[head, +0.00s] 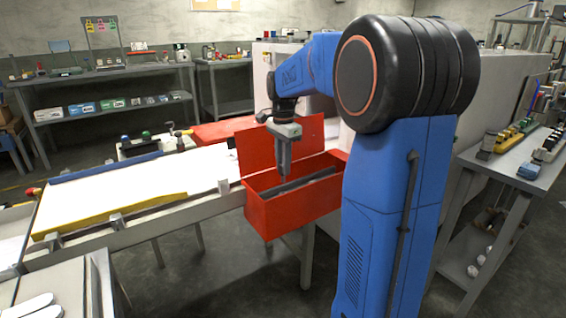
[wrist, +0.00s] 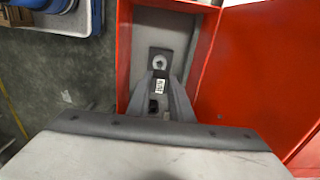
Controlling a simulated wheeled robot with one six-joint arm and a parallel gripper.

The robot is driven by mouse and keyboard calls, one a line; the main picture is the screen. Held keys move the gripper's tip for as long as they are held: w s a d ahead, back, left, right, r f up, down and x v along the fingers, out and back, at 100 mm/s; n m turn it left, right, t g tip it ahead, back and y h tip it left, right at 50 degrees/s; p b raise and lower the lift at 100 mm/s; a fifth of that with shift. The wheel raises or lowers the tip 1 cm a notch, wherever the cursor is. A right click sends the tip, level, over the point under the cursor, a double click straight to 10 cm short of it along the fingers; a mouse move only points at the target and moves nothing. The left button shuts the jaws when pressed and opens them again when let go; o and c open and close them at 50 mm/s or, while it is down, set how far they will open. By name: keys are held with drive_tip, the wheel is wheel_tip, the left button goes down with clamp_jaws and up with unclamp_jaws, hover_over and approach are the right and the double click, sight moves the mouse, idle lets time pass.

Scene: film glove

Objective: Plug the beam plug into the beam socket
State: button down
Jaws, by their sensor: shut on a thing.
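My gripper (head: 285,182) points down into the open red box (head: 277,217) in the head view. In the wrist view its two dark fingers (wrist: 160,80) are shut on a small dark piece with a white label, which I take to be the beam plug (wrist: 158,88). Just beyond the fingertips is a dark plate with a pale round fitting (wrist: 160,63) on the box's grey inside. It may be the beam socket, but I cannot tell for sure. I cannot tell whether the held piece touches it. The head view is too small to show either part clearly.
The red walls of the box stand close on both sides of my gripper, with the raised red lid (head: 262,150) behind. A white-topped conveyor (head: 140,187) with blue and yellow rails lies to the left. A grey bench (head: 510,160) with small parts stands at the right.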

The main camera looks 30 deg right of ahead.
sight(283, 182)
drive_tip(key=shift+f, duration=2.65)
drive_tip(key=shift+f, duration=1.1)
drive_tip(key=c, duration=1.5)
unclamp_jaws()
wheel_tip(283, 182, up, 17)
drive_tip(key=shift+r, duration=0.15)
drive_tip(key=shift+s, duration=0.1)
